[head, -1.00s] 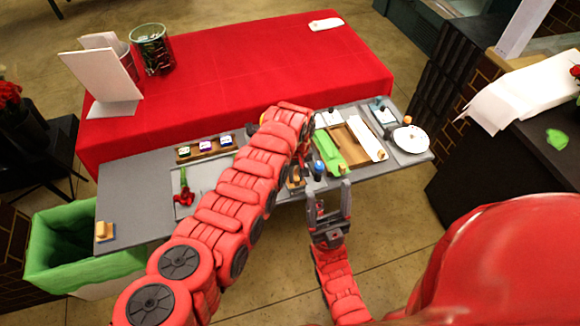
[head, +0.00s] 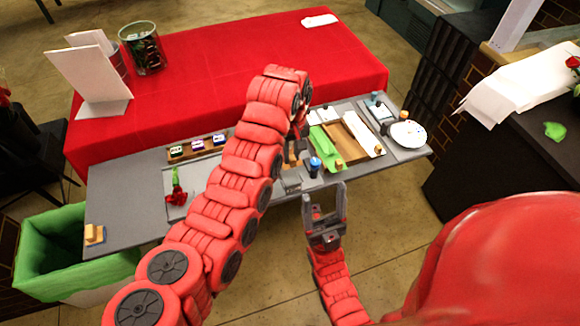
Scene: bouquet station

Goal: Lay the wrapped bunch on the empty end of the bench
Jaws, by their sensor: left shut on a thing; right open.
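The grey bench (head: 125,215) runs along the front of the red-covered table, and its left end is mostly bare. My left gripper (head: 302,124) is over the middle of the bench, largely hidden by its own arm. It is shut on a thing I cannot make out. I cannot pick out the wrapped bunch for certain; a tan patch (head: 290,157) shows just past the arm. My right gripper (head: 325,203) is open and empty in front of the bench, fingers pointing toward it.
A tan block (head: 94,234) sits at the bench's left front corner. A red flower (head: 176,196) lies on a pale tray. A wooden tray (head: 352,143), green wrap (head: 324,148), blue-capped bottle (head: 315,167) and white plate (head: 408,134) fill the right side. A green-lined bin (head: 60,255) stands at left.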

